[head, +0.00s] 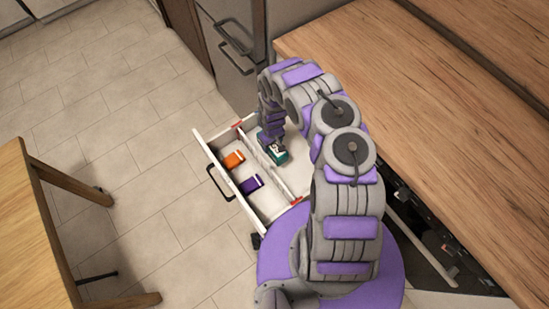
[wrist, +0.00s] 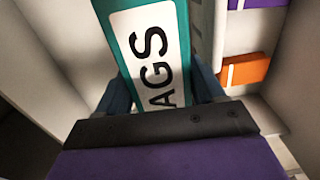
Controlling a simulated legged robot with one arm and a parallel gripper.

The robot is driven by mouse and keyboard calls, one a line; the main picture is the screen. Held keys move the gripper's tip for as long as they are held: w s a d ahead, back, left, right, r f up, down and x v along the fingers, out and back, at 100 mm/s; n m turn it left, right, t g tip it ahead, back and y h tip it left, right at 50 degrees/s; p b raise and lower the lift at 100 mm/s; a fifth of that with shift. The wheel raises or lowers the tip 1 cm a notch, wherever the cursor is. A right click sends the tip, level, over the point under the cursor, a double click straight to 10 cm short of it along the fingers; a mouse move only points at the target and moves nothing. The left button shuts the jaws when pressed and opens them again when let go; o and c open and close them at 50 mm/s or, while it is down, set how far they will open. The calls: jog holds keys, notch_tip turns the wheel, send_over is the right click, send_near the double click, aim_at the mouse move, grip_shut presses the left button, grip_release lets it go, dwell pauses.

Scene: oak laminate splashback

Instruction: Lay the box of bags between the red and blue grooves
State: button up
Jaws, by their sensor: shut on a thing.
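The box of bags (head: 280,158) is teal with a white label; in the wrist view its label (wrist: 150,55) shows the letters "AGS". My gripper (head: 272,144) is shut on it, with a finger on each side in the wrist view. The box is in or just over the open drawer's compartment behind the long white divider (head: 262,160). I cannot tell if it touches the floor. Red grooves (head: 296,200) show at the drawer's near side, with another red mark (head: 238,125) at the far side. I cannot make out the blue grooves; my arm hides part of the drawer.
An orange box (head: 234,159) and a purple box (head: 251,185) lie in the front compartment, beyond the divider from the teal box. The drawer front (head: 224,178) has a dark handle. A wooden counter (head: 430,100) stands right, a wooden table (head: 30,220) left.

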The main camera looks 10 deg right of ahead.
notch_tip(320, 180, down, 8)
jog(key=b, duration=0.3)
jog(key=shift+f, duration=0.1)
jog(key=shift+w, duration=0.1)
jog(key=o, duration=1.1)
